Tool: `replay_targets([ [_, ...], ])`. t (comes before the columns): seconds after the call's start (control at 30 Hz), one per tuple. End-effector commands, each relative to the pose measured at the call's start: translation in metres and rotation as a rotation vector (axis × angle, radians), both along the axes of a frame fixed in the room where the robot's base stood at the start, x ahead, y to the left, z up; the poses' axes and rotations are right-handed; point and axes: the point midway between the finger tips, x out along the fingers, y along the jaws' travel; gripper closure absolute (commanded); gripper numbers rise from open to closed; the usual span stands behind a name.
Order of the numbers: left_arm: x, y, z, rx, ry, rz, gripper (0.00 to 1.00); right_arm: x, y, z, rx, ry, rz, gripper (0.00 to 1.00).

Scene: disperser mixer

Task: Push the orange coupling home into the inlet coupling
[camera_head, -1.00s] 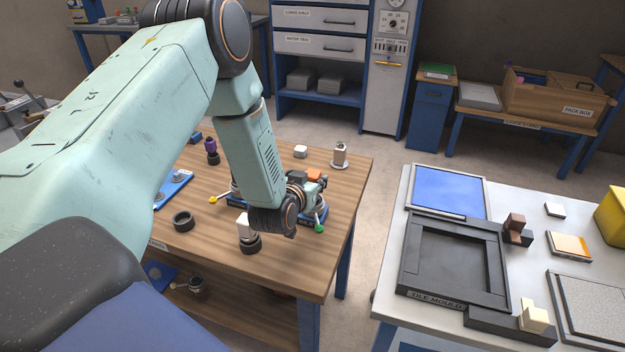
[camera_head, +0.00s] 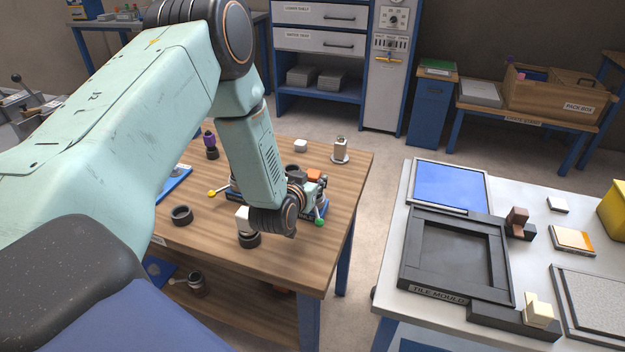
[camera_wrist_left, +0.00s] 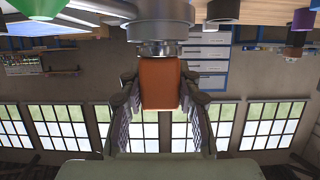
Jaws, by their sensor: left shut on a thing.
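The orange coupling (camera_wrist_left: 160,82) sits between the two fingers of my left gripper (camera_wrist_left: 160,90) in the left wrist view, which appears upside down. The gripper is shut on it. The coupling's end meets a metal ring, which looks like the inlet coupling (camera_wrist_left: 157,48), on a grey cylindrical body (camera_wrist_left: 158,12). I cannot tell how deep it sits. In the head view the orange coupling (camera_head: 314,175) shows small at the mixer on the wooden table, and my left arm hides part of the mixer. My right gripper is not in view.
A green knob (camera_head: 319,222) and a yellow knob (camera_head: 212,194) stick out near the mixer. A black ring (camera_head: 181,215), a white-topped dark piece (camera_head: 249,239) and a metal bottle (camera_head: 340,148) stand on the wooden table (camera_head: 280,268). A tile mould (camera_head: 437,291) lies on the right table.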

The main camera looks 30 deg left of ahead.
Motion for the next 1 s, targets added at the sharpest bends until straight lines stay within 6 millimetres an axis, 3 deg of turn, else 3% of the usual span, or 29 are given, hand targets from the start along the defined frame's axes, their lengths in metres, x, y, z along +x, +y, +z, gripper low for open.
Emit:
replay_targets([
  [0.17,0.000,0.000,-0.004,0.000,-0.002,0.000,1.00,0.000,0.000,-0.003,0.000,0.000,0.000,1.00],
  [0.2,0.000,0.000,-0.003,0.000,-0.002,0.000,0.64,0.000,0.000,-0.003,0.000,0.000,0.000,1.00],
  [0.47,0.000,0.000,-0.003,0.000,-0.001,0.000,0.42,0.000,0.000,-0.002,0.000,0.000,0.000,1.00],
  [0.83,-0.003,-0.001,-0.003,-0.001,0.002,0.000,0.41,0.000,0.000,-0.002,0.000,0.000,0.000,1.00],
  [1.0,-0.020,-0.004,0.003,-0.002,0.004,0.002,0.41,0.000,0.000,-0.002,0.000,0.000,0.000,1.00],
])
